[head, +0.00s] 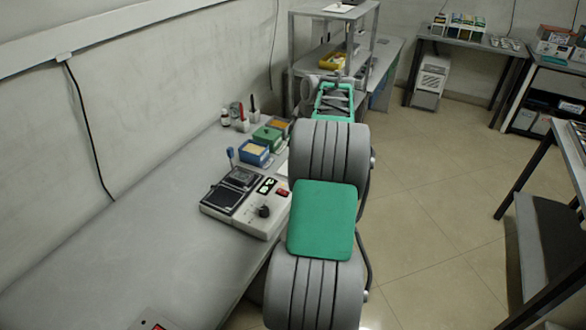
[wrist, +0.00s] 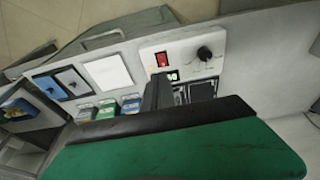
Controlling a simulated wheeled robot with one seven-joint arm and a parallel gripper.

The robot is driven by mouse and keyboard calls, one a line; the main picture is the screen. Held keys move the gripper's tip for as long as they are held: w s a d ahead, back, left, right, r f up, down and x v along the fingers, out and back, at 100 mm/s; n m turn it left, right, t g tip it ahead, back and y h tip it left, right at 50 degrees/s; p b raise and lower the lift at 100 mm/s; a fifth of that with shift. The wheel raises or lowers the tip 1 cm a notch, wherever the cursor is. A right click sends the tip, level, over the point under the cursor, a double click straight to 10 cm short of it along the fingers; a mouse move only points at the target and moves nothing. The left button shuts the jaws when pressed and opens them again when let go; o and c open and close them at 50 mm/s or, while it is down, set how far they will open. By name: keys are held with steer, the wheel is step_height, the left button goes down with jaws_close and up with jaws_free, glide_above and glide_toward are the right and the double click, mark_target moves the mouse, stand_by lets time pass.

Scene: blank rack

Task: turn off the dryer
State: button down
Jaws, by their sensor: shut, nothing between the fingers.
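The dryer (head: 246,222) is a pale box on the bench, with dark plates on its left part. It has a lit green display (head: 267,185), a red switch (head: 282,193) and a black knob (head: 264,211). The wrist view shows its panel (wrist: 184,50) with the red switch (wrist: 161,59), display (wrist: 172,76) and knob (wrist: 205,53). My gripper (wrist: 158,84) is shut and empty; its dark fingers show in front of the dryer, close to the display in the picture. Contact cannot be told. In the head view, my arm hides the fingertips.
Blue (head: 254,154) and green (head: 267,138) boxes stand behind the dryer, with bottles near the wall. A shelf unit (head: 334,12) rises at the bench's far end. The near bench (head: 130,250) is mostly clear. The floor (head: 430,210) to the right is open.

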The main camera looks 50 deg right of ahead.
mark_target(279, 190)
steer(key=shift+w+a+r+t, duration=0.25)
steer(key=shift+w+a+t, duration=0.15)
steer(key=shift+w, duration=0.2)
steer(key=p+x, duration=0.1)
steer(key=x, duration=0.3)
steer(key=p+x, duration=0.1)
steer(key=x, duration=0.4)
steer(key=p+x, duration=0.1)
steer(key=x, duration=0.3)
steer(key=shift+s+a+f, duration=0.1)
steer(key=shift+s+f, duration=0.05)
steer(key=shift+f, duration=0.35)
steer(key=shift+f, duration=0.15)
